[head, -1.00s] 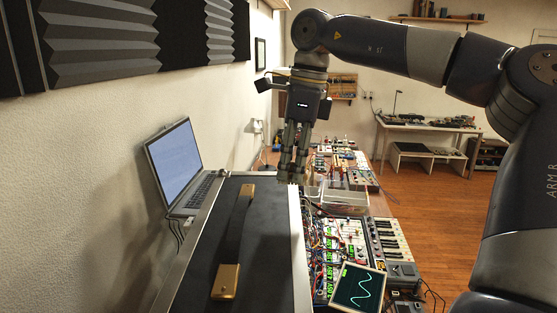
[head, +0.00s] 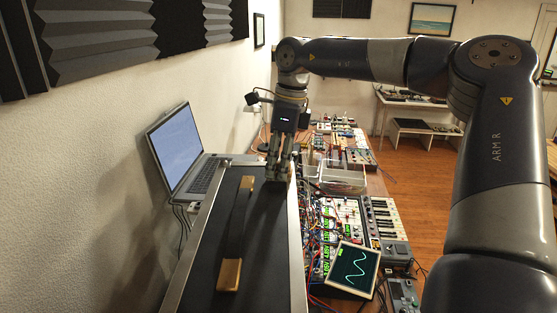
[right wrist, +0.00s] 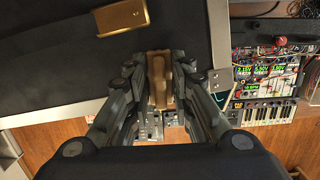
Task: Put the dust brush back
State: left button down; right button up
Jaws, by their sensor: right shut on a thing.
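My right gripper (head: 277,178) is low at the far right corner of a black-topped surface with a metal edge (head: 294,235). In the right wrist view my right gripper (right wrist: 159,95) is shut on a narrow tan-brown piece, seemingly the dust brush (right wrist: 159,75). The fingers stand on both sides of it, and its lower part is hard to make out. I cannot tell whether it touches the surface. In the head view the brush is mostly hidden by the fingers. My left gripper is not in view.
Two brass-coloured blocks, one near (head: 229,275) and one farther (head: 245,187), lie on the black top. An open laptop (head: 178,150) stands at left by the wall. Clear bins (head: 342,180), wired modules (head: 325,235), a keyboard (head: 385,222) and a scope screen (head: 353,269) crowd the right.

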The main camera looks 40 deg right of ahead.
jog(key=shift+a+f, duration=0.1)
jog(key=o, duration=0.9)
jog(key=shift+o, duration=0.2)
jog(key=shift+r, duration=0.35)
notch_tip(320, 180, up, 12)
jog(key=s+d+b, duration=0.1)
jog(key=b, duration=0.1)
jog(key=shift+s+f, duration=0.15)
jog(key=shift+f, duration=0.1)
